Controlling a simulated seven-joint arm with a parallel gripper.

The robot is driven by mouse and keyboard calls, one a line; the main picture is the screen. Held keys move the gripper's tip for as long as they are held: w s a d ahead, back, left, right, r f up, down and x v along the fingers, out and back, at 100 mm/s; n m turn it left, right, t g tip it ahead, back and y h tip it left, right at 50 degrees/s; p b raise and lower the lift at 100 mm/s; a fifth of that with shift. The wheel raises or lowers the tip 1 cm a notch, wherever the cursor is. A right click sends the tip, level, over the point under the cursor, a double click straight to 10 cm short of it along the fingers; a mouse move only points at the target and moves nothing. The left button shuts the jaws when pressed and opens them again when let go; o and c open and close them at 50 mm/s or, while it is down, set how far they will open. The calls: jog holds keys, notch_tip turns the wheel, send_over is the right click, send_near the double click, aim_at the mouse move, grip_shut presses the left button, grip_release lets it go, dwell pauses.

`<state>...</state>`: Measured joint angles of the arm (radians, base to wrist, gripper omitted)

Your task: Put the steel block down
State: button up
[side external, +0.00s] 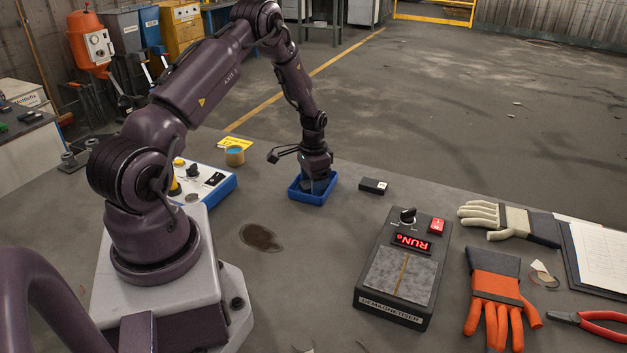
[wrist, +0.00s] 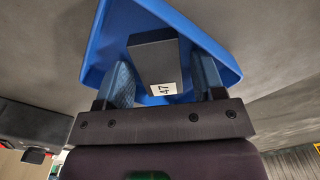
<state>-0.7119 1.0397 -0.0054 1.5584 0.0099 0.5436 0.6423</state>
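The steel block, a dark grey block with a white label reading "47" (wrist: 155,60), is in the wrist view, inside the blue tray (wrist: 215,38). My gripper (wrist: 164,78) has one finger on each side of it. Blue tray floor shows between the block and the right finger, and the left finger looks close to the block or just apart from it. The fingers look open around it. In the side view my gripper (side external: 313,182) reaches down into the blue tray (side external: 308,199), and the block is mostly hidden there.
A demagnetiser (side external: 403,270) with a lit "RUN" display stands to the right of the tray. A small black box (side external: 373,186) lies just right of the tray. A blue-and-white control box (side external: 203,187) and a tape roll (side external: 235,156) are to the left. Gloves (side external: 493,290) lie far right.

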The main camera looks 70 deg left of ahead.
notch_tip(320, 180, up, 12)
jog(key=w+d+r+t, duration=0.1)
jog(key=d+r, duration=0.8)
jog(key=r, duration=0.3)
jog(key=s+d+r+t, duration=0.1)
jog(key=s+d+r, duration=0.35)
jog(key=d, duration=0.25)
jog(key=s+d+r+t, duration=0.2)
jog(key=s+d+r, duration=0.1)
jog(key=d+r, duration=0.3)
jog(key=s+d+t, duration=0.1)
jog(key=s+d, duration=0.6)
jog(key=s, duration=0.1)
jog(key=shift+d+m+t, duration=0.15)
jog(key=shift+m+t, duration=0.15)
